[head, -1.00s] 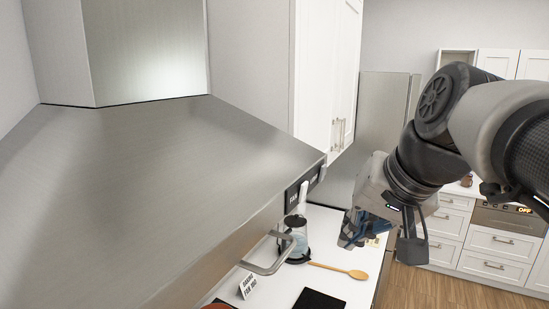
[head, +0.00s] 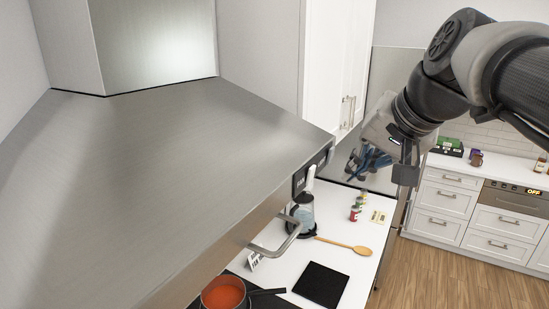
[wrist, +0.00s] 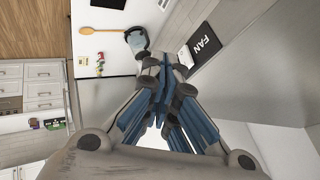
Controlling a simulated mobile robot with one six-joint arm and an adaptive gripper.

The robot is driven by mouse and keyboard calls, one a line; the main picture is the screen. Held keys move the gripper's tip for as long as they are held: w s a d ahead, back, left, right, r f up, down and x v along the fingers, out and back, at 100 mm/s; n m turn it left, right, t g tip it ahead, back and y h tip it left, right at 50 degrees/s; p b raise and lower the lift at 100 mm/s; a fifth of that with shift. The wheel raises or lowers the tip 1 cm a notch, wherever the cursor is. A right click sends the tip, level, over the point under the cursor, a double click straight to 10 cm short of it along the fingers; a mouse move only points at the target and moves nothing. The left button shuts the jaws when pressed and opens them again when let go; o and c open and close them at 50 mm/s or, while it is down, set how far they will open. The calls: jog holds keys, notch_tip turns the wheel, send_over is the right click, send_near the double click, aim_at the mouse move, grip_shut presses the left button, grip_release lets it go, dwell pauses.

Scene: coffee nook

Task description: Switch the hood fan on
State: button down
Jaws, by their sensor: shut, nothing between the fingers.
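The steel range hood (head: 190,170) fills the left of the head view. A black panel (head: 299,182) sits near the right end of its front edge, with a pale lever (head: 310,178) beside it and a second one (head: 331,155) farther along. In the wrist view a black plate reading FAN (wrist: 206,43) has a light switch part (wrist: 186,57) at its lower left end. My gripper (head: 358,168) is shut and empty, right of the panel and apart from it in the head view. Its blue-grey fingers (wrist: 163,75) point toward the hood front in the wrist view. The switch's position is unclear.
A metal handle bar (head: 283,237) juts from the hood front. Below, the counter holds a red-filled pot (head: 224,294), a black board (head: 320,284), a glass jug (head: 302,212), a wooden spoon (head: 345,245) and small jars (head: 355,212). Tall white cabinets (head: 335,60) stand behind.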

aim_at(311, 177)
jog(key=w+a+f+p, duration=0.1)
jog(key=w+a+f, duration=0.3)
jog(key=w+f, duration=0.1)
jog(key=shift+w+a, duration=0.35)
jog(key=shift+w, duration=0.45)
jog(key=shift+w+a+r+p, duration=0.2)
jog(key=shift+a+r+p, duration=0.1)
jog(key=shift+a+p, duration=0.2)
jog(key=shift+d+f, duration=0.1)
